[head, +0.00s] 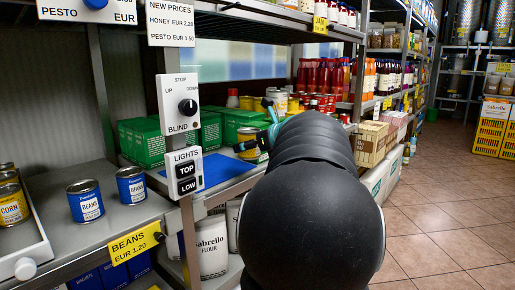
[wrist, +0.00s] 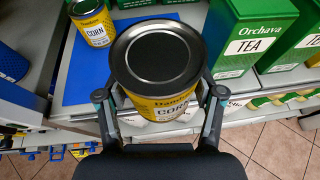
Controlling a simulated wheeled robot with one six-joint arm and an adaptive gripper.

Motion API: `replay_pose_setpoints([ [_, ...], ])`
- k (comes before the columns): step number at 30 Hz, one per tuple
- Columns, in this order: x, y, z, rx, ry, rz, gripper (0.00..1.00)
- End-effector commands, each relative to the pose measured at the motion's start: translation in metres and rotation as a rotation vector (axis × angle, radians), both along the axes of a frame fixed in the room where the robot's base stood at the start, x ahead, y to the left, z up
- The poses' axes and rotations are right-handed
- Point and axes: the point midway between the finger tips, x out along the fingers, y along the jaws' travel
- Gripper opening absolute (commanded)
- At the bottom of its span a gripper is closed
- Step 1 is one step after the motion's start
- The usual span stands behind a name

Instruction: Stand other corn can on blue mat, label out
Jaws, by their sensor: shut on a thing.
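My gripper (wrist: 160,108) is shut on a corn can (wrist: 165,105), with a finger on each side. The can has a dark top and a yellow label; its CORN lettering faces my wrist camera. It is held near the shelf's front edge and hides part of the blue mat (wrist: 75,85). Another corn can (wrist: 97,30) stands upright on the mat, farther back and left, label facing out. In the head view the mat (head: 210,168) lies on the shelf behind the switch panels. My arm hides much of the gripper there.
Green tea boxes (wrist: 235,40) stand right of the mat. Two blue bean cans (head: 85,201) and a tray (head: 40,252) with corn cans are on the left shelf. A post with switch panels (head: 186,172) stands between the left shelf and the mat.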

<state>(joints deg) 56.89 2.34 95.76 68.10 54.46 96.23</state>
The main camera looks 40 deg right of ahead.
Motion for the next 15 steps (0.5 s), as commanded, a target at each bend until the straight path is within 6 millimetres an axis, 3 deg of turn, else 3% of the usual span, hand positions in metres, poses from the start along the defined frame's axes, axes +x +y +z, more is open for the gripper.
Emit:
replay_pose_setpoints([
  [15, 0.063, 0.006, 0.001, 0.000, -0.001, 0.003, 0.22],
])
